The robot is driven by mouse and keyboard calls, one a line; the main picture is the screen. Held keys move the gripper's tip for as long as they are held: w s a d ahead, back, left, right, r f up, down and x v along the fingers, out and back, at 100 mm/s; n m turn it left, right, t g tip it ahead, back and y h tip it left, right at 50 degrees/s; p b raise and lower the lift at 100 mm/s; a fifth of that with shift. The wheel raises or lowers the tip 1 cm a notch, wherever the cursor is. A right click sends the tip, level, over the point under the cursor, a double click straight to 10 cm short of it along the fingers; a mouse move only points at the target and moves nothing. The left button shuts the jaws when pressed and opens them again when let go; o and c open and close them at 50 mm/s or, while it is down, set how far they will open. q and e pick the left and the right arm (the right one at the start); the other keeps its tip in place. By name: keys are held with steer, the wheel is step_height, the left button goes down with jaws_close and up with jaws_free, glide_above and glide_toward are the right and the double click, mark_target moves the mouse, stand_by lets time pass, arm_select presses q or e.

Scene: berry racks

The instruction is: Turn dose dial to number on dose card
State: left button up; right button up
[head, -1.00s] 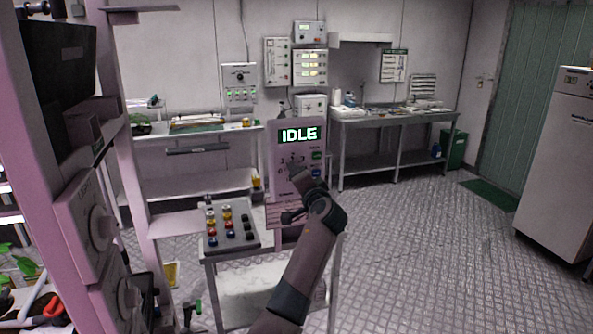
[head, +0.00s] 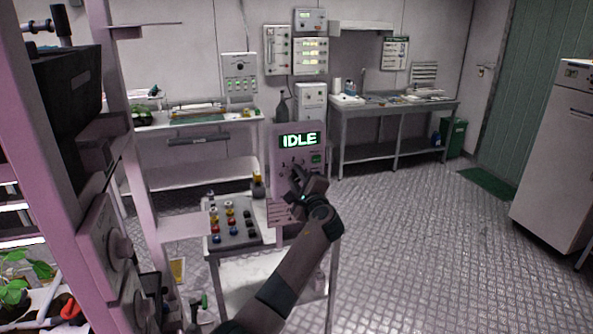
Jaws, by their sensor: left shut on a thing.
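A pale control panel (head: 281,140) stands upright on a small cart, with a lit display (head: 299,140) that reads IDLE. Small dial marks show below the display, but the dial is hidden behind my left gripper (head: 296,176). The gripper is against the panel face and shut on what appears to be the dose dial. The dial's setting cannot be seen. A card with fine print (head: 279,212) is low on the panel, partly covered by my gripper; it may be the dose card, and its text is too small to read. My right gripper is not in view.
A tray of coloured vials or knobs (head: 231,238) sits on the cart left of the panel. A pink rack frame (head: 128,120) stands close at left. Benches (head: 395,105) line the back wall. The floor at right (head: 430,250) is clear.

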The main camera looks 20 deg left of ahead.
arm_select(q)
steer(key=m+p, duration=0.1)
steer(key=m, duration=0.1)
steer(key=m+p, duration=0.1)
steer(key=shift+r+m+p, duration=0.4)
steer(key=shift+f+m+p, duration=0.15)
steer(key=shift+m+p, duration=0.55)
steer(key=shift+m, duration=1.1)
steer(key=o, duration=1)
steer(key=shift+c, duration=0.2)
steer(key=shift+o, duration=0.5)
steer(key=shift+w+f, duration=0.1)
steer(key=shift+f, duration=0.1)
steer(key=shift+d, duration=0.1)
